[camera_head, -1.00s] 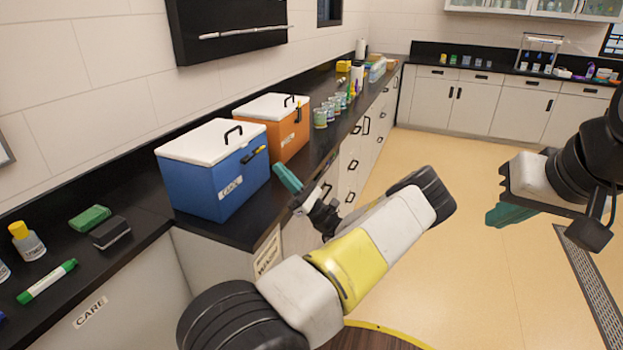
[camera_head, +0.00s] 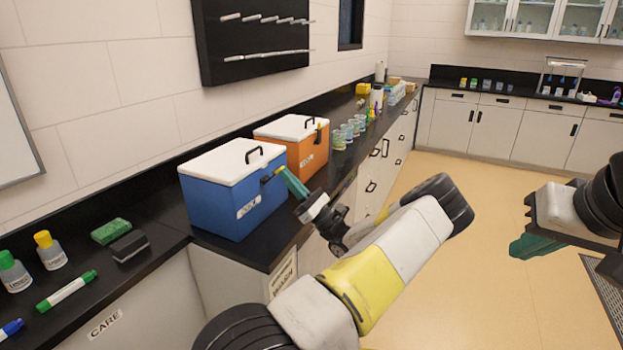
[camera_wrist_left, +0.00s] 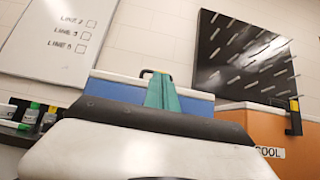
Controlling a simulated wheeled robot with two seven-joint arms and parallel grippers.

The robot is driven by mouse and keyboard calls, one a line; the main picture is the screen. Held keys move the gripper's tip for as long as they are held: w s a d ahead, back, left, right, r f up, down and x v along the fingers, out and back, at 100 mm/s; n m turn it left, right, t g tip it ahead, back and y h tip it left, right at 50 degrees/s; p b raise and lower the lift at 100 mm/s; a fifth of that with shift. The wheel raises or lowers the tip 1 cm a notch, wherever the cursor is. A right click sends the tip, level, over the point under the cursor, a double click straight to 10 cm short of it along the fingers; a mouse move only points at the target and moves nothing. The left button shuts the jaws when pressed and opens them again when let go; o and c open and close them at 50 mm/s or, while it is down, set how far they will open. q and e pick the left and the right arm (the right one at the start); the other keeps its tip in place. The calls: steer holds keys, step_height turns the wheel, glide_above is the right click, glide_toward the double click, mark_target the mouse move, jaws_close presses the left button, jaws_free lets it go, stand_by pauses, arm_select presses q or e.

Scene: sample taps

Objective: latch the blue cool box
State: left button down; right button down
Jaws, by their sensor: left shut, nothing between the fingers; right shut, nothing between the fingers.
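The blue cool box (camera_head: 222,207) stands on the dark counter with its white lid (camera_head: 232,162) down. Its dark, yellow-tipped latch (camera_head: 267,179) is on the right-hand face, partly covered by my left gripper. My left gripper (camera_head: 281,170) is shut and empty, its teal fingertips at the latch; I cannot tell whether they touch it. In the left wrist view the teal fingers (camera_wrist_left: 161,93) stand before the blue box (camera_wrist_left: 110,90) and hide the latch. My right gripper (camera_head: 530,245) is shut and empty, over the floor at the right.
An orange cool box (camera_head: 293,152) with its own latch (camera_head: 318,134) stands just beyond the blue one. Several beakers (camera_head: 350,131) line the counter behind it. A green sponge (camera_head: 111,230), a dark block (camera_head: 130,246), a marker (camera_head: 67,290) and bottles (camera_head: 50,250) lie nearer.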

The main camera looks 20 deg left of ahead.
arm_select(q)
steer(key=r+h, duration=0.1)
steer(key=h, duration=0.1)
steer(key=a+r+h, duration=0.1)
steer(key=h, duration=0.1)
steer(key=a+r+g+h, duration=0.1)
steer(key=r+h, duration=0.1)
steer(key=shift+a+r, duration=0.1)
steer(key=shift+a, duration=0.15)
steer(key=shift+w, duration=0.1)
steer(key=shift+d, duration=0.2)
steer(key=r+v, duration=0.2)
steer(key=v, duration=1.1)
steer(key=shift+d+r, duration=0.25)
steer(key=shift+d, duration=0.25)
